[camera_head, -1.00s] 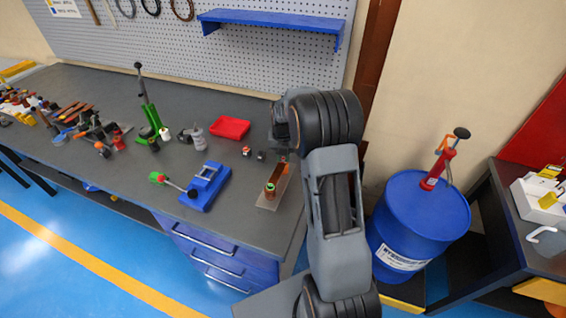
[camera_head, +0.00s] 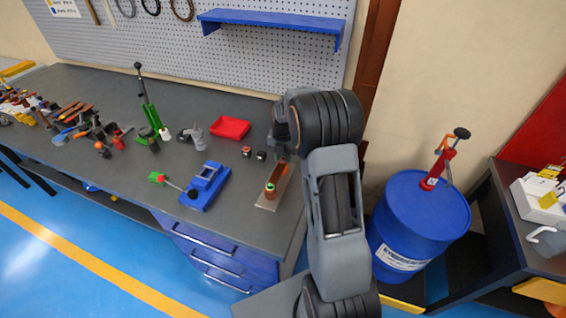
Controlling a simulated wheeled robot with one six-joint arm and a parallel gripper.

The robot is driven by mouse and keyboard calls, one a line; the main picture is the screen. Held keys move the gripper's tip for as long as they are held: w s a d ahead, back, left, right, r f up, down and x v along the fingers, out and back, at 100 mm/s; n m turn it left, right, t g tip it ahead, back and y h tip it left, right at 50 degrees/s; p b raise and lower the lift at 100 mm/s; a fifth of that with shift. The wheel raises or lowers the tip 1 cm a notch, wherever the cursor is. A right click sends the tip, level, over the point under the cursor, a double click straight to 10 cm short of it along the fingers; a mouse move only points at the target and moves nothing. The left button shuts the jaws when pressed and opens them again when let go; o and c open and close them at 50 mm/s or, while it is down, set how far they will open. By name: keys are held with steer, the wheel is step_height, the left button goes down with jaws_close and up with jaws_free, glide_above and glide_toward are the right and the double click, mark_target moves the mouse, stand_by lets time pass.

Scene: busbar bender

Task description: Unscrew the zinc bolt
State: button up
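No bolt can be made out clearly as the zinc bolt; the parts here are too small to tell. A grey metal plate (camera_head: 268,204) lies near the workbench's right end. It carries a copper-coloured bar (camera_head: 277,176) and a small upright piece with a greenish top (camera_head: 270,188). My gripper (camera_head: 282,146) points down over the far end of this plate. It is dark, small and partly covered by my own wrist. I cannot tell whether its fingers are open or touch anything.
The grey workbench (camera_head: 110,85) holds a blue vise-like tool (camera_head: 208,186), a red tray (camera_head: 230,128), two small dark-and-red parts (camera_head: 247,152), a green lever tool (camera_head: 149,112) and cluttered hand tools at left. A blue drum (camera_head: 420,215) stands right of my arm.

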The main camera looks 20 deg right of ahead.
steer(key=shift+m, duration=1.1)
steer(key=m, duration=0.4)
steer(key=shift+m, duration=0.8)
steer(key=m, duration=0.3)
steer(key=shift+m, duration=1.4)
